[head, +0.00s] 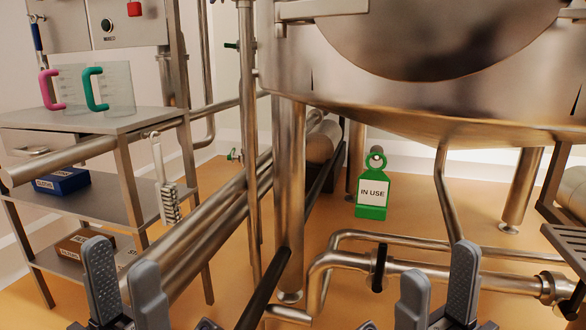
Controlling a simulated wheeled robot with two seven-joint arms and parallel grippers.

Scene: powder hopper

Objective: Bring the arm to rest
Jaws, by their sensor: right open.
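My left gripper (125,287) is at the bottom left of the head view, with its two grey fingers pointing up and a gap between them. It looks open and empty. My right gripper (438,290) is at the bottom right, its fingers apart and nothing between them. Both grippers show low in front of the steel pipework. The wrists and arms are mostly cut off by the lower edge.
A large steel hopper (400,105) fills the upper right. A green "IN USE" tag (372,195) hangs below it. Pipes (440,279) run behind my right gripper. A shelf unit (140,120) at left holds two jugs with pink (47,90) and green (94,90) handles.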

